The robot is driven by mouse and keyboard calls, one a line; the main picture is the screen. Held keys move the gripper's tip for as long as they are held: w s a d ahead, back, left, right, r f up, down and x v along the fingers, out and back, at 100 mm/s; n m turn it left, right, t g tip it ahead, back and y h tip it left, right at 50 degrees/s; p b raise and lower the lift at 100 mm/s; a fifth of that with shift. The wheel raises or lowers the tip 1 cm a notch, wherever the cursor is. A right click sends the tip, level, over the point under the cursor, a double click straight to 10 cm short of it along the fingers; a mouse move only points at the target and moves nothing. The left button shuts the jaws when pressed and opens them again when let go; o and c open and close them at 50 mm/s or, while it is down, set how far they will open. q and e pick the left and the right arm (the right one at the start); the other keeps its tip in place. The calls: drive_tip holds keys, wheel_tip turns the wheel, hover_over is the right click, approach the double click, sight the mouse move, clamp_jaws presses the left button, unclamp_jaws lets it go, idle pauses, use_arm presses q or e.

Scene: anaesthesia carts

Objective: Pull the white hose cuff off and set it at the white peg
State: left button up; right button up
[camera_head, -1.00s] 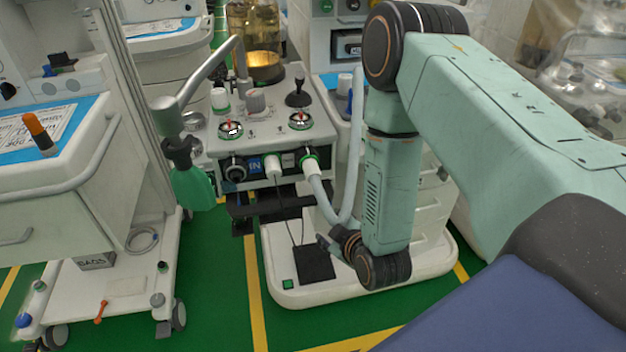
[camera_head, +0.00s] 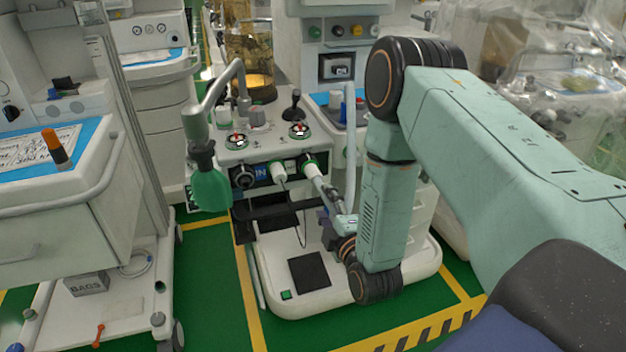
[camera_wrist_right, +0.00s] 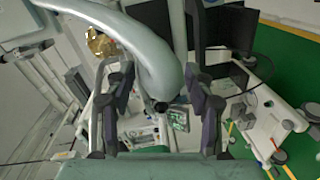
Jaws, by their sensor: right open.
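A white stub (camera_head: 279,173), possibly the white peg, projects from the panel left of the cuff. My right gripper (camera_head: 338,205) is open just below and right of the cuff, close to the hose. In the right wrist view, its fingers (camera_wrist_right: 160,105) stand apart with a thick grey-green hose (camera_wrist_right: 160,70) showing between them; contact cannot be told. My left gripper is not in view.
A green bag (camera_head: 211,190) hangs from a bent metal arm left of the panel. A black tray (camera_head: 266,212) juts out below the panel. A drawer cart (camera_head: 60,220) stands at the left.

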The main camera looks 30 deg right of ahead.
sight(317, 180)
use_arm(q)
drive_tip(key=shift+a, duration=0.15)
use_arm(e)
drive_tip(key=shift+w+d+r+n+t+h, duration=0.1)
drive_tip(key=shift+r+n+t+h, duration=0.1)
drive_tip(key=shift+r+n, duration=0.3)
drive_tip(key=shift+d+r+n+t+h, duration=0.1)
drive_tip(key=shift+r+n+t, duration=0.15)
drive_tip(key=shift+n, duration=0.45)
drive_tip(key=shift+r, duration=0.1)
drive_tip(key=b+x, duration=0.2)
drive_tip(key=x, duration=0.5)
drive_tip(key=shift+w, duration=0.1)
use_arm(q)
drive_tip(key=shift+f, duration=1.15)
use_arm(e)
drive_tip(key=shift+x, duration=0.8)
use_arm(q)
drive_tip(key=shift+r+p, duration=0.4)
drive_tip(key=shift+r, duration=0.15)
use_arm(e)
drive_tip(key=shift+a, duration=0.1)
